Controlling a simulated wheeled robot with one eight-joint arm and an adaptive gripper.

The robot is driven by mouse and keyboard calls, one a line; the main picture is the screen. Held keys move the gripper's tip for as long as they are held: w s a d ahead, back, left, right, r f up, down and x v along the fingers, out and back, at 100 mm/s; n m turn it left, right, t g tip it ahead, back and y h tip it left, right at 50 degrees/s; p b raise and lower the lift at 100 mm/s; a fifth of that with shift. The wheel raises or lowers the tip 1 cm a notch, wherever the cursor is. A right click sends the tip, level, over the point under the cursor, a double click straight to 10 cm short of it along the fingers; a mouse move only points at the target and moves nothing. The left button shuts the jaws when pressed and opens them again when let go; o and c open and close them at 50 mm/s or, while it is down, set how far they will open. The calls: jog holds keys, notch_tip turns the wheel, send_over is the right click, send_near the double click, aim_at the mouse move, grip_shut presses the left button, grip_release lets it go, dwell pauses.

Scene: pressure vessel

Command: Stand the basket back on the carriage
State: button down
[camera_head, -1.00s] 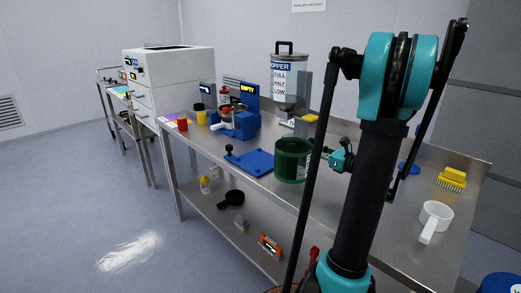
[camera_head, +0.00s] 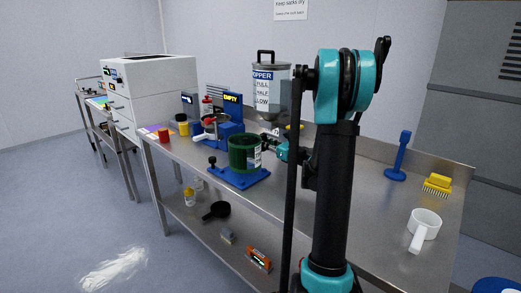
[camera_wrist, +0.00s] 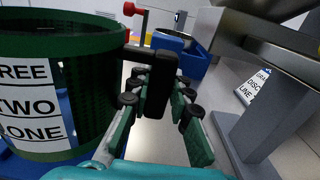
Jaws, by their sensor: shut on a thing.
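The basket (camera_head: 244,152) is a dark green cylinder with a white level label, also large at the left of the wrist view (camera_wrist: 95,85). It looks upright, at or just above the blue carriage (camera_head: 226,178), a flat plate with a black knob at its left corner. I cannot tell whether its base touches the plate. My gripper (camera_head: 283,150) is to the right of the basket, shut on its black handle (camera_wrist: 160,84). In the wrist view my fingers (camera_wrist: 160,105) lie on both sides of the handle. The basket hides part of the plate.
A blue unit (camera_head: 225,130) with an EMPTY sign is to the left.

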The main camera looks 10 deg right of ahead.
aim_at(265, 150)
jog(key=shift+w+a, duration=0.35)
jog(key=shift+w, duration=0.05)
jog(key=shift+w+a+f, duration=0.1)
jog(key=shift+w+f, duration=0.05)
jog(key=shift+f, duration=0.75)
jog(key=shift+w+a+f, duration=0.1)
jog(key=shift+f, duration=0.75)
jog(key=c, duration=1.4)
grip_release()
jog(key=shift+f, duration=0.15)
jog(key=shift+s+d, duration=0.25)
jog(key=v, duration=1.1)
jog(key=shift+s, duration=0.15)
